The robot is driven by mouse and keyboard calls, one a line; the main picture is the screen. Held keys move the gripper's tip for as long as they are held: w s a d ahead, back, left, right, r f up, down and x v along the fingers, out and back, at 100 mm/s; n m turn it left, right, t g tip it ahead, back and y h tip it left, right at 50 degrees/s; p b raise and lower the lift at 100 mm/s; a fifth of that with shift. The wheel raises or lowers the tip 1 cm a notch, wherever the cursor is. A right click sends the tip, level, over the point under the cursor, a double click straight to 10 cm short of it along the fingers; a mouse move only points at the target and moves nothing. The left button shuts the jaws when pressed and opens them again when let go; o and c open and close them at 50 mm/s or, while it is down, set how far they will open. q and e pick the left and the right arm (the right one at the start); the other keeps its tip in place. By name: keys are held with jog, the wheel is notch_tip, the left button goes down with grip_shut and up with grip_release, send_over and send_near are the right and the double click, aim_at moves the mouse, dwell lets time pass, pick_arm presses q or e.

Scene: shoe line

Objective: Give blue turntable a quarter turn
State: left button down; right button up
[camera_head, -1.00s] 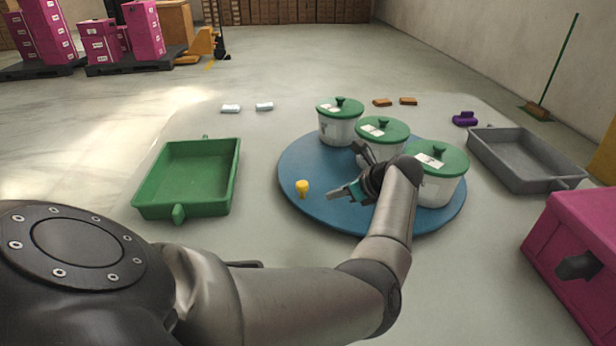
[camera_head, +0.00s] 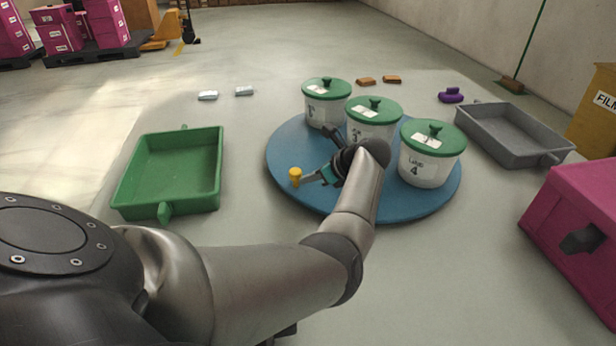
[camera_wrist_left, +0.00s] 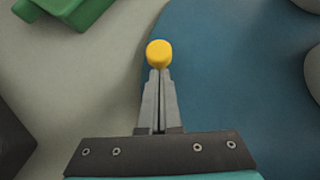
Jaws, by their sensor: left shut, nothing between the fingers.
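The blue turntable (camera_head: 400,207) is a round flat disc on the pale surface; part of it fills the right of the left wrist view (camera_wrist_left: 225,75). A yellow-topped peg (camera_head: 295,176) stands near its left edge. Several white pots with green lids, such as the front one (camera_head: 430,165), stand on its back and right. My left gripper (camera_head: 309,178) reaches over the disc with its fingertips at the peg. In the left wrist view the fingers (camera_wrist_left: 159,78) are shut together, and the yellow top (camera_wrist_left: 159,52) shows just beyond their tips. Contact is unclear. My right gripper is out of view.
A green tray (camera_head: 121,195) stands left of the turntable and a grey tray (camera_head: 490,148) right of it. A pink box (camera_head: 575,240) is at the right front. Small white, orange and purple items lie behind. Bare surface separates the disc from the trays.

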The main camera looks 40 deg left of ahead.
aim_at(293, 169)
pick_arm(q)
jog(key=shift+a, duration=0.1)
